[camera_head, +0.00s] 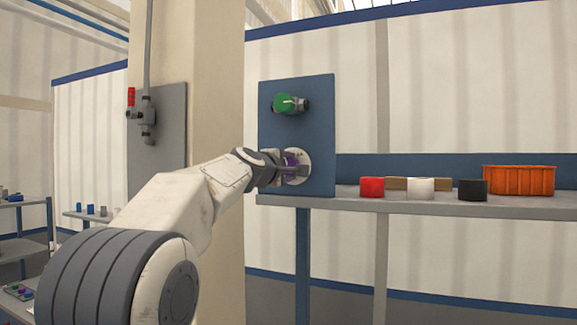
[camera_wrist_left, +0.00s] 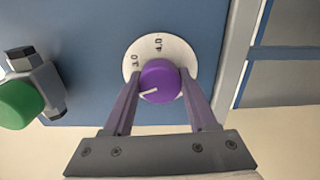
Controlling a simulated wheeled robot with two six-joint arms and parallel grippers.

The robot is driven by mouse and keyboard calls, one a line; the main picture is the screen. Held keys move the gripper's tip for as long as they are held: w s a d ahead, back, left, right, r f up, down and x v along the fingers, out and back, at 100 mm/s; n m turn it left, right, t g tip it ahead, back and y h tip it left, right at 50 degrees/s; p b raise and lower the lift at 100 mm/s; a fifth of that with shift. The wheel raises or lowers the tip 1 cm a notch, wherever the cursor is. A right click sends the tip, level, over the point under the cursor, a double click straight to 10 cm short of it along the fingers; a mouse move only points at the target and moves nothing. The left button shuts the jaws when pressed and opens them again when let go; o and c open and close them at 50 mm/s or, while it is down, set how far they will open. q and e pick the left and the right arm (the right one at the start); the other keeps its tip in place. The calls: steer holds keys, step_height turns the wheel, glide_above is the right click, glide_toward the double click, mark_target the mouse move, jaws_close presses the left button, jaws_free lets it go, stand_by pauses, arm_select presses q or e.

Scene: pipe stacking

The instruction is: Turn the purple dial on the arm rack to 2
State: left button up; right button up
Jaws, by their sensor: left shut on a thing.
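The purple dial (camera_head: 291,160) sits on a round white plate (camera_head: 302,157) low on the blue panel (camera_head: 324,120). In the left wrist view the dial (camera_wrist_left: 160,80) carries a white mark near its lower left side. The white plate (camera_wrist_left: 174,47) shows small printed numbers, one seeming to read 4.0; a 2 cannot be made out. My left gripper (camera_head: 283,168) is shut on the dial. In the left wrist view its two fingers (camera_wrist_left: 160,88) sit on either side of the dial. My right gripper is in neither view.
A green knob (camera_head: 284,104) on a grey fitting sits above the dial. The shelf (camera_head: 400,201) to the right holds a red block (camera_head: 372,187), a white block (camera_head: 421,187), a black block (camera_head: 472,189) and an orange crate (camera_head: 518,180). A red-handled valve (camera_head: 147,115) is at left.

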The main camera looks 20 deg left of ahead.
arm_select(q)
steer(key=shift+n, duration=1.1)
steer(key=shift+f, duration=0.1)
steer(key=o, duration=1.4)
steer(key=shift+c, duration=0.2)
steer(key=s+b, duration=0.3)
steer(key=s, duration=0.7)
steer(key=shift+s+a+b, duration=0.2)
steer(key=shift+s+b, duration=0.05)
steer(key=shift+b, duration=0.15)
